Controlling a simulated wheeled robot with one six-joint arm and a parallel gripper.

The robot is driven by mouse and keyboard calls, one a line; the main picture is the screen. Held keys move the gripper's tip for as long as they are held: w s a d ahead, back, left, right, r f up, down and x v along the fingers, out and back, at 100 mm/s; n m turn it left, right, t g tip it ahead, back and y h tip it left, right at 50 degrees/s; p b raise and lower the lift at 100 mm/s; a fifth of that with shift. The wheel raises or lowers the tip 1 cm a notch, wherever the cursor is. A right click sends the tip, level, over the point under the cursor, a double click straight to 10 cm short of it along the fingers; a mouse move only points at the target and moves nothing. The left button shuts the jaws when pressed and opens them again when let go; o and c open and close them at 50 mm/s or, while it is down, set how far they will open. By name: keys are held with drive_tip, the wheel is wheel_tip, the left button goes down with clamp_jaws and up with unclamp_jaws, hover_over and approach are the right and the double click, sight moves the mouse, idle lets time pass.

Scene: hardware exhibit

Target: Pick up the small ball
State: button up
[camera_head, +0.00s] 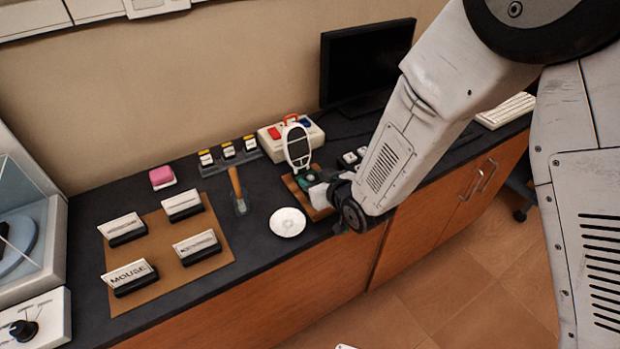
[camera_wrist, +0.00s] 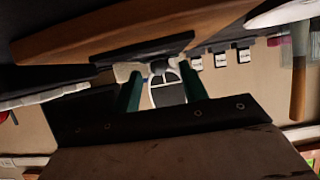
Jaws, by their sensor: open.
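My gripper (camera_head: 309,181) is low over a small wooden board (camera_head: 318,212) on the dark counter, at the counter's front edge. In the wrist view its two green fingers (camera_wrist: 160,78) stand apart with a gap between them. A white oval device with dark panels (camera_head: 297,146) stands upright just behind the fingers. It also shows between the fingers in the wrist view (camera_wrist: 165,92), beyond them. The gripper and wrist hide part of the board, and I see nothing held.
A white round dish (camera_head: 287,222) and a wooden-handled tool (camera_head: 237,188) lie left of the board. A brown mat (camera_head: 165,245) holds several label stands. A box with red and blue parts (camera_head: 291,133) and a black monitor (camera_head: 366,62) stand behind. The counter front drops to the floor.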

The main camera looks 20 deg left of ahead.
drive_tip(key=shift+w+a+f, duration=0.25)
drive_tip(key=shift+w+a, duration=0.15)
clamp_jaws()
drive_tip(key=shift+r, duration=0.1)
